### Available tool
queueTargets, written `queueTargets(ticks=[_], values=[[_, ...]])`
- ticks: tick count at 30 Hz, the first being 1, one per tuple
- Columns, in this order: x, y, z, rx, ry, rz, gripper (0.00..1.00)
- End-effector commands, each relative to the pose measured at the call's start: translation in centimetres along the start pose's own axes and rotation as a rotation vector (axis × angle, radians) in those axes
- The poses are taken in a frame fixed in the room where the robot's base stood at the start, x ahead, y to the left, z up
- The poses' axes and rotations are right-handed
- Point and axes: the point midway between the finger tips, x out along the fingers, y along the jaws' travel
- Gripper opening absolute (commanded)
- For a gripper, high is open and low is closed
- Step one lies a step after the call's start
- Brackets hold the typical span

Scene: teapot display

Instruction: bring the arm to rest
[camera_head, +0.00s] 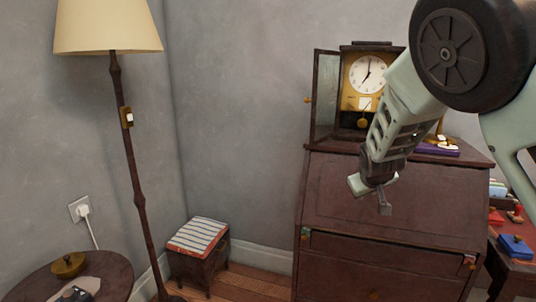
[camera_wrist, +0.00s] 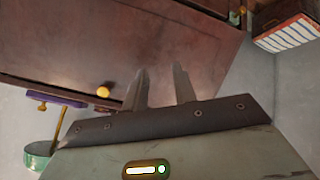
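My gripper (camera_head: 371,194) hangs in front of the sloped front of the dark wooden bureau (camera_head: 400,195) in the head view, with my arm coming in from the upper right. In the wrist view, the two fingers of my gripper (camera_wrist: 161,86) stand apart with a gap between them. Nothing is between them. The bureau's dark red-brown surface (camera_wrist: 90,45) lies beyond the fingers there.
A clock (camera_head: 366,75) with its glass door open stands on the bureau, partly behind my arm. A purple book (camera_head: 437,150) lies beside it. A floor lamp (camera_head: 128,150), a striped stool (camera_head: 199,236) and a round table (camera_head: 115,270) stand left. Open wall lies between.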

Motion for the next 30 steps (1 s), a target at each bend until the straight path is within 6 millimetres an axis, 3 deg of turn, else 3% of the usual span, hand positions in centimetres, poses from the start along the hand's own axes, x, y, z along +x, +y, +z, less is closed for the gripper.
queueTargets(ticks=[3, 5, 9, 15, 18, 21, 24, 30], values=[[-5.4, -5.4, 4.2, 0.039, -0.139, -0.201, 0.27], [-8.5, -7.9, 6.1, 0.031, -0.198, -0.286, 0.27], [-16.6, -12.5, 10.4, -0.031, -0.311, -0.451, 0.27], [-28.0, -15.1, 17.5, -0.209, -0.431, -0.575, 0.27], [-31.8, -14.9, 20.9, -0.300, -0.472, -0.583, 0.27], [-34.0, -14.4, 23.3, -0.370, -0.496, -0.573, 0.27], [-34.9, -14.1, 24.6, -0.404, -0.510, -0.562, 0.27], [-35.1, -14.0, 25.1, -0.415, -0.514, -0.560, 0.27]])
